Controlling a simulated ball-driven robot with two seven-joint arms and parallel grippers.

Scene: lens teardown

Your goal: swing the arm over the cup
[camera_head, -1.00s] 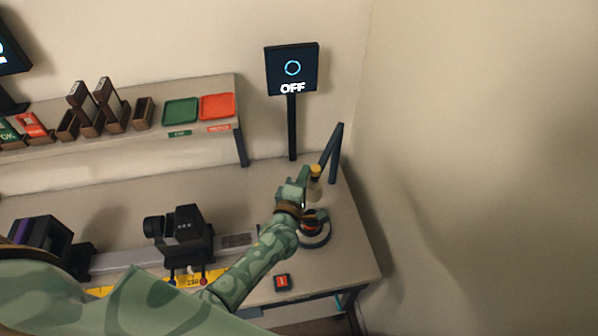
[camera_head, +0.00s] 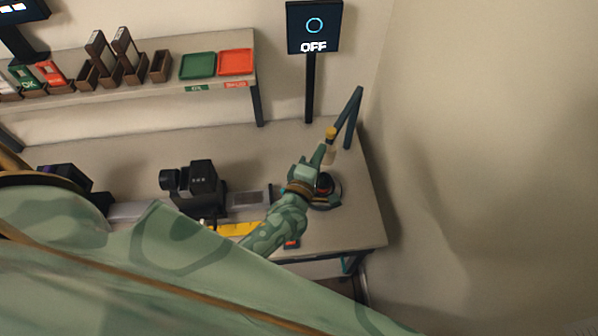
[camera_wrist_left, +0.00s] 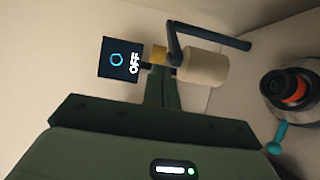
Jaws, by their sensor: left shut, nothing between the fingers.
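The dark jointed arm (camera_head: 352,112) stands at the back right of the table. It has a yellow collar (camera_head: 331,133) and a beige cylinder (camera_head: 329,155) at its end. The cup (camera_head: 328,196), a round dark holder with an orange-red ring inside, sits below and in front of that end. My left gripper (camera_head: 320,156) is shut and empty beside the yellow collar; I cannot tell if it touches. In the left wrist view the fingers (camera_wrist_left: 160,90) reach toward the collar, the cylinder (camera_wrist_left: 204,69) is right of them, and the cup (camera_wrist_left: 291,88) is farther right. My right gripper is out of view.
A screen (camera_head: 314,27) reading OFF stands on a post behind. A black device (camera_head: 192,183) sits left on the table. Green (camera_head: 198,66) and red (camera_head: 236,63) trays are on the shelf. A wall closes off the right side. A teal lever (camera_wrist_left: 278,138) is by the cup.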

